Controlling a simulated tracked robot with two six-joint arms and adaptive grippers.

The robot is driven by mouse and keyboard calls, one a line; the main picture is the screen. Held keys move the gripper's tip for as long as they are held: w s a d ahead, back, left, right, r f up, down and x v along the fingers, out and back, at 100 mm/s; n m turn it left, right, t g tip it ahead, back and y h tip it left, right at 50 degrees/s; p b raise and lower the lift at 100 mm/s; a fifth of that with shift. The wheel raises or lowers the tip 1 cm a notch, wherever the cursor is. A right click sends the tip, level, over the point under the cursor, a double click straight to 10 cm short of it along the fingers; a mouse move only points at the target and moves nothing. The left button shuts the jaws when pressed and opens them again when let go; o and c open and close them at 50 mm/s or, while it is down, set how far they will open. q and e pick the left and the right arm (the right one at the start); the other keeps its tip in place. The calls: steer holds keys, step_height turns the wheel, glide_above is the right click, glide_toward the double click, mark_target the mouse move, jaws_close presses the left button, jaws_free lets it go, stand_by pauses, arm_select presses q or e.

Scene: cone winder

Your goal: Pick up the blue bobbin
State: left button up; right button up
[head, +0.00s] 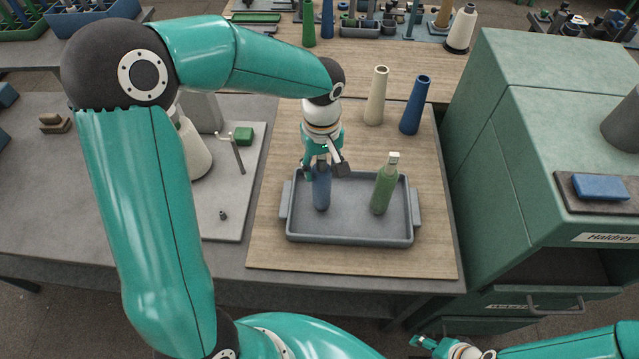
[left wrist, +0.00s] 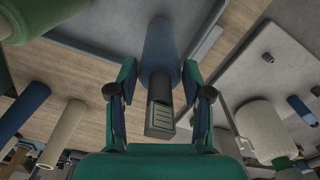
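A dark blue bobbin (head: 321,190) stands upright in the left part of the grey tray (head: 350,236). My left gripper (head: 324,170) is over its top end, pointing down. In the left wrist view the blue bobbin (left wrist: 162,48) lies between the two fingers of my left gripper (left wrist: 160,80), one on each side. The fingers are spread, and I cannot tell whether they touch it. A taller blue cone (head: 415,104) stands on the board behind the tray. My right gripper (head: 437,346) is at the bottom edge, partly cut off.
A green bottle-shaped piece (head: 385,186) stands in the tray's right part. A cream cone (head: 376,96) stands behind the tray. A green cabinet (head: 510,200) bounds the right side. A grey plate with a post (head: 236,155) lies left. The wooden board (head: 350,258) is clear in front.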

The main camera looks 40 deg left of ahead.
arm_select(q)
steer(key=shift+c, duration=1.4)
steer(key=shift+r, duration=0.1)
